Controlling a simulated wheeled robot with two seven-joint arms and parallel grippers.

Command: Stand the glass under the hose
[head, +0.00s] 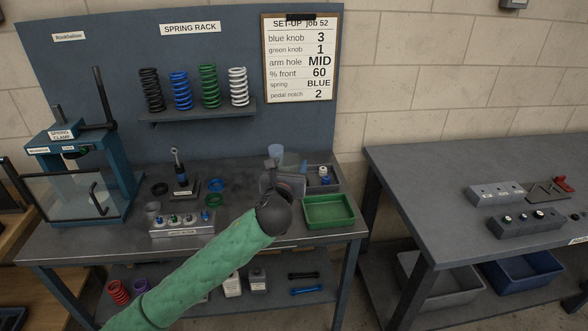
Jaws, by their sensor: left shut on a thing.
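A pale bluish, see-through glass (276,152) stands out just past the end of my left arm, over the back of the left bench. My left gripper (273,166) is shut on it, with the glass looking upright. My dark wrist and green-sleeved arm hide part of the gripper and the bench below, so I cannot tell how high the glass is. I cannot make out a hose. My right gripper is not in view.
A green tray (329,211) and a grey divided tray (323,184) with small bottles lie to the right. A silver knob block (182,223) and a blue spring clamp (76,165) stand left. A spring rack (197,115) hangs behind. Another bench (430,170) stands right, past a gap.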

